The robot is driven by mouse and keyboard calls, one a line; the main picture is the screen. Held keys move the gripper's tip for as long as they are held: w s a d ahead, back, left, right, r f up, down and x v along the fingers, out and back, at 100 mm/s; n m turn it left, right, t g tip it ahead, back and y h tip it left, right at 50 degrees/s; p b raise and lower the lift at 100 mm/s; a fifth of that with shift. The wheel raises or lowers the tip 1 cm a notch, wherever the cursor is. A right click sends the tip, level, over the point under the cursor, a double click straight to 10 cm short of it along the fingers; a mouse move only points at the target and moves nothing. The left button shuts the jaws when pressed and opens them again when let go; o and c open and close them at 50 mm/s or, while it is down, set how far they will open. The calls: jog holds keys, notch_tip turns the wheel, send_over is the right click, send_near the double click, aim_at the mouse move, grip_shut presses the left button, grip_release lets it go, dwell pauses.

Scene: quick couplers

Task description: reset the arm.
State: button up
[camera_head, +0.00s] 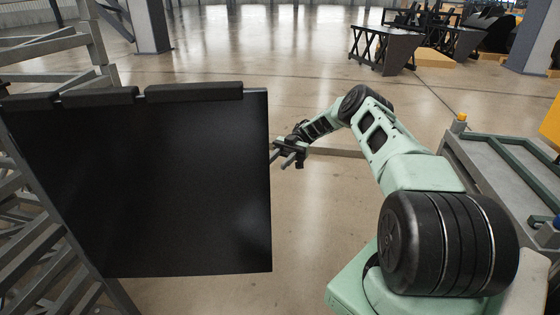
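My arm (378,137) is pale green with black joints. It reaches from the lower right up and over toward the middle of the head view. My gripper (282,160) is at its far end, just right of the black panel's right edge. Two dark fingers point left and down, with a gap showing between them. Nothing shows between the fingers. No couplers can be made out in this view.
A large black panel (150,190) on a grey metal frame (60,43) fills the left side, close to my gripper. A grey-green metal cart (490,160) stands at the right. Dark equipment (385,47) stands at the back right. Open floor (240,60) lies behind.

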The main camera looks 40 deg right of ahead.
jog(key=shift+w+d, duration=0.1)
jog(key=shift+d, duration=0.15)
jog(key=shift+r, duration=0.1)
dwell(0.4)
